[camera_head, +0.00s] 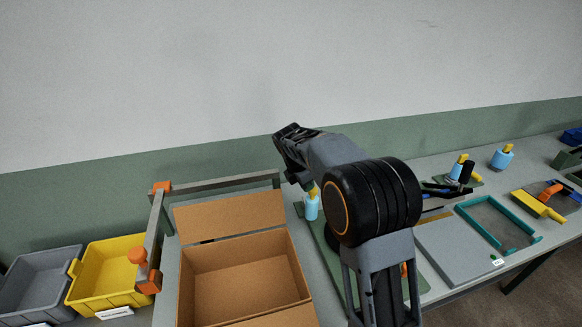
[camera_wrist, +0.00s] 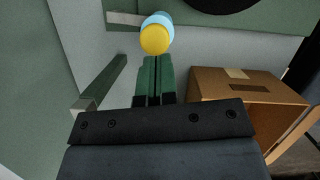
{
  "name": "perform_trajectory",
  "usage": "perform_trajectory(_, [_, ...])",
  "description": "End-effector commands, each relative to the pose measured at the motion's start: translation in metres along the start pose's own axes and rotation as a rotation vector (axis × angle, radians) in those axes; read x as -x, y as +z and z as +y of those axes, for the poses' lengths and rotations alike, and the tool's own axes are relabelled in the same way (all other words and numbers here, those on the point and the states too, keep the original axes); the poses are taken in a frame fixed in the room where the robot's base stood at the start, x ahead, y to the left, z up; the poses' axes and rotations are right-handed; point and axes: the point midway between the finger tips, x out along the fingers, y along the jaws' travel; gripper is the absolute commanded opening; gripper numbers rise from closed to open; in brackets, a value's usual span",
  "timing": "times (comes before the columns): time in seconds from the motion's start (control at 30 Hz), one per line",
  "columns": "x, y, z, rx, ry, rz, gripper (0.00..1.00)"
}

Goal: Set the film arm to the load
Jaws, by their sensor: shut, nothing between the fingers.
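The likely film arm is a grey bar (camera_head: 156,228) with an orange corner block (camera_head: 162,187) and an orange knob (camera_head: 139,257) at its near end. It stands left of an open cardboard box (camera_head: 240,275), probably the load. A second grey bar (camera_head: 225,181) runs behind the box. In the wrist view the box (camera_wrist: 245,105) is at right and a grey-green bar (camera_wrist: 103,80) at left. My gripper (camera_wrist: 159,60) is shut and empty, its green fingers together. Its tips point toward a light-blue cylinder with a yellow top (camera_wrist: 155,39); contact cannot be told. The cylinder also shows in the head view (camera_head: 312,207).
A yellow bin (camera_head: 105,270) and a grey bin (camera_head: 40,285) stand at the far left. A grey plate (camera_head: 455,252), a teal frame (camera_head: 535,237) and a yellow-handled tool (camera_head: 538,205) lie at right. More blue-yellow cylinders (camera_head: 502,157) stand at the back right. My arm hides the bench middle.

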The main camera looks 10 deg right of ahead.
Motion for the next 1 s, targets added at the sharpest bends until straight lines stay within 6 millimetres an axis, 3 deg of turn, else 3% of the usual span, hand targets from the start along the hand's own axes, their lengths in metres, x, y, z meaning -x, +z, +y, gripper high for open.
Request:
perform_trajectory(0.5, [0.098, -0.001, 0.0, 0.002, 0.006, 0.0, 0.0])
perform_trajectory(0.7, [0.117, -0.001, 0.0, 0.002, 0.004, 0.0, 0.0])
perform_trajectory(1.0, [0.124, -0.001, 0.0, 0.002, 0.003, 0.0, 0.0])
